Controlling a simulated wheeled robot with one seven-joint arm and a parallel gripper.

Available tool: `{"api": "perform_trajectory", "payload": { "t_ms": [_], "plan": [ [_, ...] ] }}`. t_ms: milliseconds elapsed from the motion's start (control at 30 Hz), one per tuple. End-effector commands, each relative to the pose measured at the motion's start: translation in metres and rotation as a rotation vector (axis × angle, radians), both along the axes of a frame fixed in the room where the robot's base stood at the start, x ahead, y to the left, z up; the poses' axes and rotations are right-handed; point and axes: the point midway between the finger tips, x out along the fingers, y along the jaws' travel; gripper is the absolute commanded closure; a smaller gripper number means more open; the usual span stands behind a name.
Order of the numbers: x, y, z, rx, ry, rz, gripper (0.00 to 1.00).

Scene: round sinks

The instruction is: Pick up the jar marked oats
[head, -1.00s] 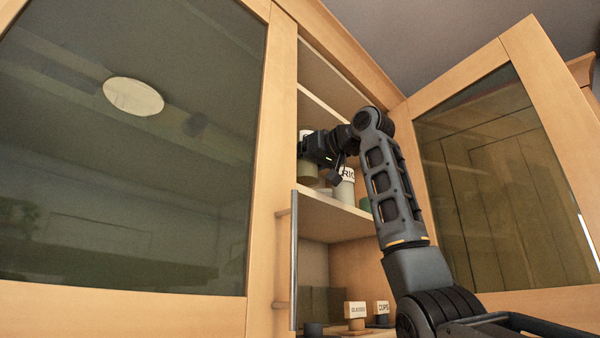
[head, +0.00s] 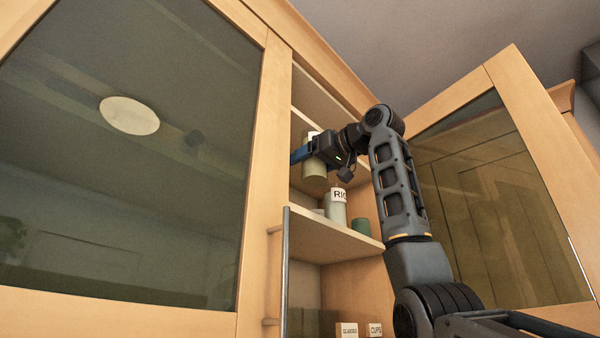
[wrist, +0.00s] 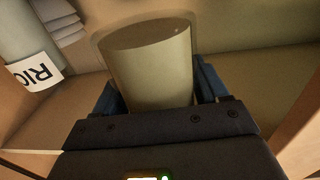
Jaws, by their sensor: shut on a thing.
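A pale greenish-beige jar (head: 314,168) is between the blue fingers of my gripper (head: 302,154), inside the open cabinet. It hangs above the middle shelf, clear of it. A bit of white shows at its top, but no word on it can be read. In the wrist view the jar (wrist: 148,68) fills the middle, with a finger of my gripper (wrist: 157,88) on each side. The gripper is shut on it.
A jar with a label starting "RI" (head: 336,210) and a green container (head: 361,227) stand on the middle shelf (head: 325,240). Signs for glasses (head: 347,330) and cups (head: 375,329) are below. An open glass door (head: 490,200) is at right, a closed one (head: 130,190) at left.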

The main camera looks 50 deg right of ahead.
Motion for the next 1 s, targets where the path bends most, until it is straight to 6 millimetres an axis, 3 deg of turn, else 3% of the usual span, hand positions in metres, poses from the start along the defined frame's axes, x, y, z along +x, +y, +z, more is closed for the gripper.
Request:
{"api": "perform_trajectory", "payload": {
  "t_ms": [1000],
  "plan": [
    [-0.107, -0.004, 0.0, -0.001, -0.003, -0.001, 0.74]
  ]
}}
